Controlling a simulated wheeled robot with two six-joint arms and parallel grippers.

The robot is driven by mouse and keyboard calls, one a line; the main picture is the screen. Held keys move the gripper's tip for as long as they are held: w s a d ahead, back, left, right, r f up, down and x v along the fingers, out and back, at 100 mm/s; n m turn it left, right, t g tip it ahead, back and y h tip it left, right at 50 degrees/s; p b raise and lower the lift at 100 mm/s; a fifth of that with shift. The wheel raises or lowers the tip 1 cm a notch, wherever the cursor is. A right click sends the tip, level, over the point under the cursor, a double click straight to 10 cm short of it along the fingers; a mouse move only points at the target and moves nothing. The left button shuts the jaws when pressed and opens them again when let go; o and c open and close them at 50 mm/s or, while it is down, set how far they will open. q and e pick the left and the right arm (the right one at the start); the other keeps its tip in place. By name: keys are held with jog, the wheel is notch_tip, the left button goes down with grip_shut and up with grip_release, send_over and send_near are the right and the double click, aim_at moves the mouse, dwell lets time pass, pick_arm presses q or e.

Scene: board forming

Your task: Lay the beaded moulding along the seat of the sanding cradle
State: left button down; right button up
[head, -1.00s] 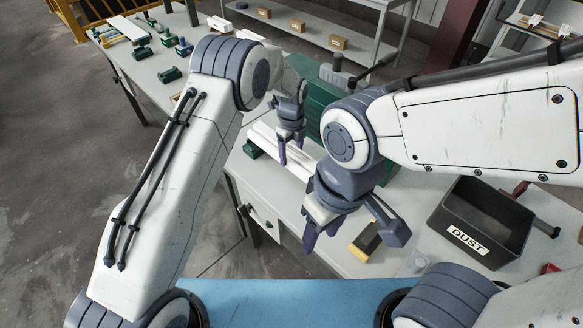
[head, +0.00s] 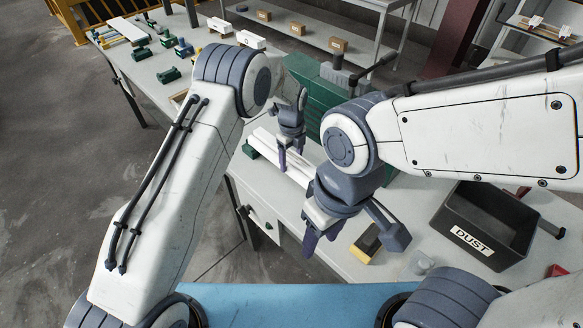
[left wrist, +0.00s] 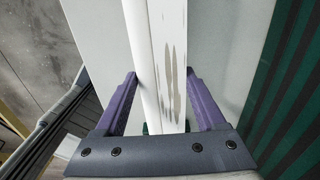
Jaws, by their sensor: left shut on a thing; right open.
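The white moulding (left wrist: 172,60) is a long strip in the left wrist view, with a rounded left side and a flatter face bearing brown worn patches. My left gripper (left wrist: 165,100) is shut on it, a purple finger on each side; its far end runs out of view. In the head view my left gripper (head: 284,160) is over the white strips (head: 267,144) on the bench. A green block (head: 250,150) at their left end looks like part of the cradle; the seat is mostly hidden. My right gripper (head: 350,238) is open and empty, nearer the bench front.
A green machine (head: 312,88) stands behind the strips. A black DUST bin (head: 484,226) and a yellow-and-black block (head: 366,245) are on the bench at right. A side table (head: 137,68) with several small tools is at far left. My right arm covers part of the bench.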

pick_arm(q)
jog(key=shift+f, duration=0.2)
grip_release()
jog(key=shift+f, duration=0.1)
notch_tip(320, 180, up, 10)
jog(key=b, duration=0.3)
jog(key=shift+f, duration=0.25)
jog(key=shift+r, duration=0.6)
